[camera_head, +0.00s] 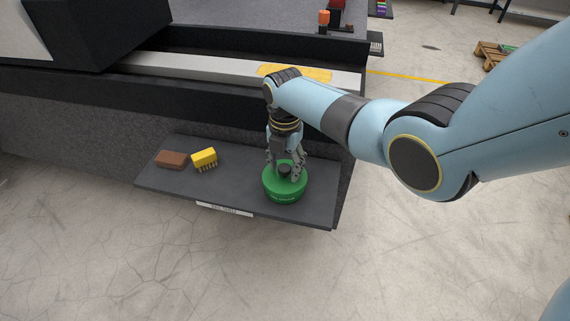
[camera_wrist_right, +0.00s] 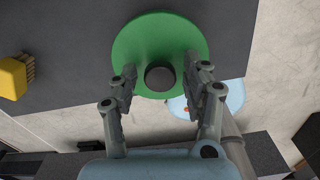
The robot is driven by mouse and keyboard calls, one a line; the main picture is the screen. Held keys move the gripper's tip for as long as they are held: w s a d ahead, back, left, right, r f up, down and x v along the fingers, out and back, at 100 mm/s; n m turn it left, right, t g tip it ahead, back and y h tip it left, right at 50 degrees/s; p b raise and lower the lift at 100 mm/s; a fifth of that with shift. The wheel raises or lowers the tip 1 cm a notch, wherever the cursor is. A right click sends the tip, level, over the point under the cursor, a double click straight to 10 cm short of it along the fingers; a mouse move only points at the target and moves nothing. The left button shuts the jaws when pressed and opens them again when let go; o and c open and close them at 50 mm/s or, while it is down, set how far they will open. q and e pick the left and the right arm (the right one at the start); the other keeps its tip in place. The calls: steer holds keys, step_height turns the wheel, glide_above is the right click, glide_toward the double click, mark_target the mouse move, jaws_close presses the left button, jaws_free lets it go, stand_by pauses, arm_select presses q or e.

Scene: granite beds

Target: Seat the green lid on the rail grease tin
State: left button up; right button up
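The green lid (camera_head: 284,183) lies on top of the green rail grease tin (camera_head: 283,198), which stands on the dark shelf. The lid looks level, but I cannot tell if it is fully seated. My right gripper (camera_head: 285,174) points down over the lid, one finger on either side of its dark knob. In the right wrist view the lid (camera_wrist_right: 150,35) is a green disc, with the knob (camera_wrist_right: 160,77) between the open fingers (camera_wrist_right: 159,78). Gaps show between the fingers and the knob. The tin is hidden below the lid there. My left gripper is out of view.
The dark shelf (camera_head: 235,193) has a label on its front edge. A brown block (camera_head: 170,159) and a yellow brush (camera_head: 204,158) lie on its left part; the brush also shows in the wrist view (camera_wrist_right: 14,78). A granite bed wall rises behind. The shelf's middle is clear.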

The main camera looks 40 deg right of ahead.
mark_target(285, 167)
steer(key=shift+o, duration=0.2)
steer(key=shift+r, duration=0.1)
step_height(285, 167, up, 12)
stand_by(0.4)
stand_by(0.4)
steer(key=s+f+g, duration=0.1)
steer(key=s+f, duration=0.4)
steer(key=f, duration=0.1)
steer(key=s+f+g+b, duration=0.1)
steer(key=s+f, duration=0.4)
steer(key=s, duration=0.1)
steer(key=s+f+m+g, duration=0.1)
steer(key=s+f, duration=0.5)
steer(key=shift+s+a+f+g+b, duration=0.25)
steer(key=shift+a+f+g+b, duration=0.05)
steer(key=shift+f+b, duration=0.05)
steer(key=s+f+m+t+b, duration=0.1)
steer(key=s+f+m+t, duration=0.1)
steer(key=s+f+m, duration=0.9)
steer(key=s+f+m+t+b, duration=0.1)
steer(key=s+f+m+t, duration=0.1)
steer(key=s+f+m, duration=0.9)
steer(key=s, duration=0.7)
steer(key=shift+s+d+f+m+h, duration=0.2)
steer(key=shift+d+f+m+h, duration=0.1)
steer(key=shift+m+h, duration=0.1)
